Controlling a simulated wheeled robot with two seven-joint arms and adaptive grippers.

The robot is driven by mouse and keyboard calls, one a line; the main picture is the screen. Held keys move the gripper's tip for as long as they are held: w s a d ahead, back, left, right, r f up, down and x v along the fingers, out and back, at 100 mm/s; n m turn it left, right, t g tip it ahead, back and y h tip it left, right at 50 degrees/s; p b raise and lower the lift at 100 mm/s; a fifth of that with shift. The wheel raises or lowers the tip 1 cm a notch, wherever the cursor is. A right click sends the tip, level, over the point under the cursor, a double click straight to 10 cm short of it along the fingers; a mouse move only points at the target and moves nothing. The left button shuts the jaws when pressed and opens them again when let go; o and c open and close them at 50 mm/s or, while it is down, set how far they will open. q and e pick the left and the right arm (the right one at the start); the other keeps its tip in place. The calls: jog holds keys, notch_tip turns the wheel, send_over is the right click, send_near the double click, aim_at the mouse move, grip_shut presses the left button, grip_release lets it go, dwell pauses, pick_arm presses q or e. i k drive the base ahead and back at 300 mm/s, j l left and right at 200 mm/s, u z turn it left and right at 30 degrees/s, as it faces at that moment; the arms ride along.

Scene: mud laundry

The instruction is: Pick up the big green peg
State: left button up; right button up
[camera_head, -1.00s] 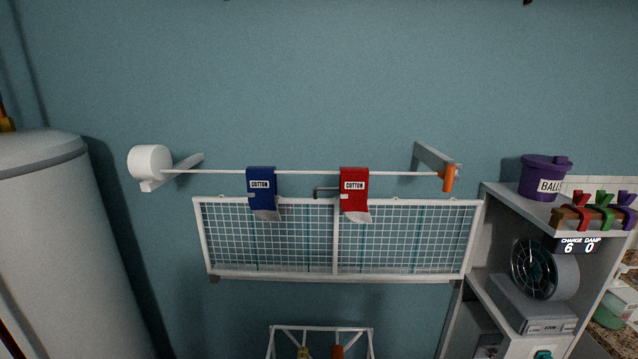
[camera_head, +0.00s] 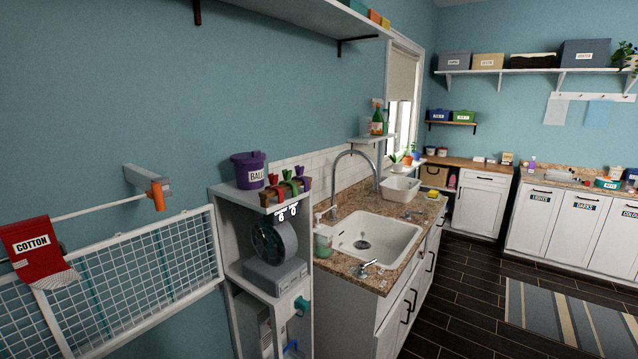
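A green peg (camera_head: 289,182) stands between a red peg (camera_head: 273,184) and a purple peg (camera_head: 302,177). They are clipped on a brown wooden block (camera_head: 284,192) at the front edge of the top of a white shelf unit (camera_head: 230,217), near the middle of the view. I cannot tell whether this green peg is the big one. Neither of my grippers is in view.
A purple tub (camera_head: 248,171) labelled BALLS stands behind the pegs. A fan (camera_head: 274,245) sits below. A sink (camera_head: 375,234) is at right. Dark floor (camera_head: 455,300) lies open beyond.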

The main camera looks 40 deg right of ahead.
aim_at(287, 174)
jog(key=z, duration=1.1)
jog(key=u, duration=1.35)
jog(key=z, duration=1.35)
